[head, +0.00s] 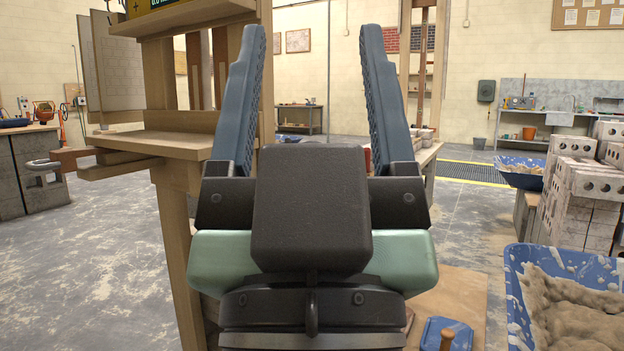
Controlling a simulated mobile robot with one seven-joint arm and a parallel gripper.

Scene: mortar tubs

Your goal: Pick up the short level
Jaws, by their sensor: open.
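My gripper (312,40) fills the middle of the head view, its two blue ribbed fingers pointing up and spread wide apart. I cannot pick out the short level for certain. A dark-and-yellow device (153,4) with a small green display is cut off by the top edge, on the shelf of the wooden stand at upper left; I cannot tell what it is. My gripper hides part of the middle of the view.
The wooden stand (172,230) rises close on the left, just beside my gripper. A blue mortar tub (514,310) is at lower right, with a brick stack (590,185) behind it. Another blue tub (520,180) stands farther back. Open floor (100,290) lies at left.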

